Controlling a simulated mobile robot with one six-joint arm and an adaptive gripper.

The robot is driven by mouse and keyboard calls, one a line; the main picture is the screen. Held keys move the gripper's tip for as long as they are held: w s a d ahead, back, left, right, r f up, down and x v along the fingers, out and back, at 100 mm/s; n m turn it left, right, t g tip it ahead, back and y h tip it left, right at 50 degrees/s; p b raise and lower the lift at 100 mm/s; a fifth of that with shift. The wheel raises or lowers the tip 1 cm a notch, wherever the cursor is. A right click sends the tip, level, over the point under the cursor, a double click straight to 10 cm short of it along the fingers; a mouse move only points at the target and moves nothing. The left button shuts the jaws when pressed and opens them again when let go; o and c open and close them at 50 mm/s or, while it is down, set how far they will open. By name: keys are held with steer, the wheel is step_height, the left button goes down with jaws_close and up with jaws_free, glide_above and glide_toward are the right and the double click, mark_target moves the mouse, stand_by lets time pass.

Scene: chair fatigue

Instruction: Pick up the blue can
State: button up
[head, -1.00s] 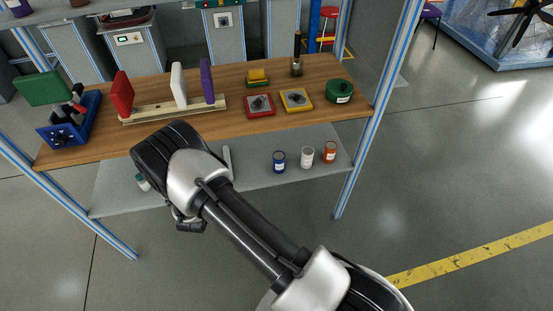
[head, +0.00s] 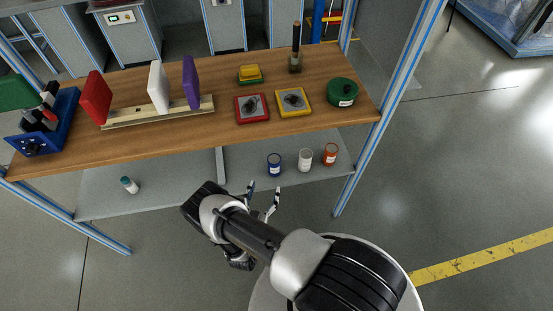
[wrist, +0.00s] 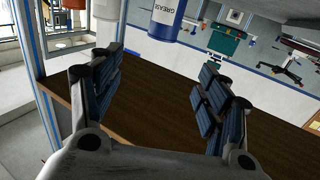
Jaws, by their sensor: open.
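The blue can (head: 274,165) stands upright on the grey lower shelf in the head view, leftmost of a row of three. My gripper (head: 262,193) is just in front of it, near the shelf's front edge, fingers pointing toward it and apart from it. In the wrist view the open, empty fingers (wrist: 160,64) show, with a blue can (wrist: 164,30) cut off by the top edge, beyond the fingertips and not between them.
A white can (head: 305,160) and an orange can (head: 330,155) stand to the right. The wooden tabletop (head: 205,130) lies above, and a metal post (head: 360,165) stands at right.

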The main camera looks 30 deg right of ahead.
mark_target(272, 165)
steer(key=b+x, duration=0.1)
steer(key=x, duration=0.4)
steer(key=b+x, duration=0.2)
steer(key=x, duration=0.3)
steer(key=f+b+x, duration=0.1)
steer(key=b+x, duration=0.1)
steer(key=x, duration=0.3)
steer(key=shift+w+d, duration=0.1)
steer(key=shift+w, duration=0.15)
steer(key=shift+c, duration=0.2)
steer(key=c, duration=1.4)
